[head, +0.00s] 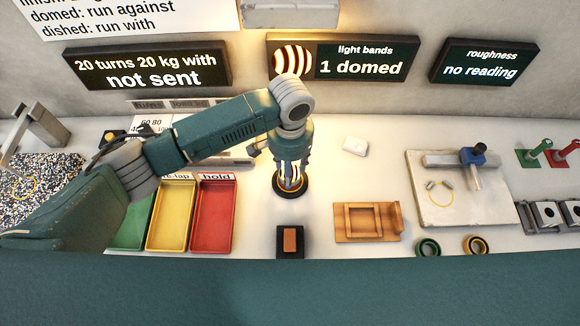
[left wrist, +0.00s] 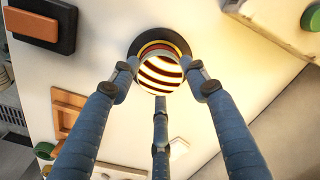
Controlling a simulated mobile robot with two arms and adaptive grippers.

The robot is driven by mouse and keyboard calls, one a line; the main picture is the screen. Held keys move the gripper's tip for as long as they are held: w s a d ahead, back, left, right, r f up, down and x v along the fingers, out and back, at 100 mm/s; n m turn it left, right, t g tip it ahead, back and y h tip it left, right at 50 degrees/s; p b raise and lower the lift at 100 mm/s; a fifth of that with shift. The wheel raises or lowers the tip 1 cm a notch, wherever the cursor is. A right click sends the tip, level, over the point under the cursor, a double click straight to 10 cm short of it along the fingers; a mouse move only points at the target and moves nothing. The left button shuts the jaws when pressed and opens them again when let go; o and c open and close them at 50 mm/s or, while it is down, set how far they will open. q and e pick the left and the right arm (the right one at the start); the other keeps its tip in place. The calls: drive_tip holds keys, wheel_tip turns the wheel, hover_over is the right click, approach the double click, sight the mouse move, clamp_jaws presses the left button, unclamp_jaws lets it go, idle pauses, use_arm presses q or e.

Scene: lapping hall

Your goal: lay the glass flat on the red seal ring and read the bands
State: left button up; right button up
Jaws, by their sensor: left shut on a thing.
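My left gripper (head: 291,168) reaches down over a round black stand (head: 291,194). In the left wrist view its fingers (left wrist: 160,80) are shut around the round glass (left wrist: 158,72), which shows curved dark and bright bands. A thin red rim, which looks like the red seal ring (left wrist: 166,47), shows just behind the glass over the black stand (left wrist: 147,35). I cannot tell whether glass and ring touch all round. The light bands display (head: 344,58) reads "1 domed" beside a striped disc. My right gripper is not in view.
Yellow (head: 171,216) and red (head: 214,215) trays stand left of the stand. A black block with a brown pad (head: 290,240) lies in front. A wooden fixture (head: 367,222), a green ring (head: 428,247) and a yellow ring (head: 475,244) lie right. Other displays read "not sent" and "no reading".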

use_arm(q)
drive_tip(key=o, duration=1.5)
wheel_tip(320, 180, up, 12)
drive_tip(key=shift+r+b, duration=0.15)
drive_tip(key=shift+b, duration=1.05)
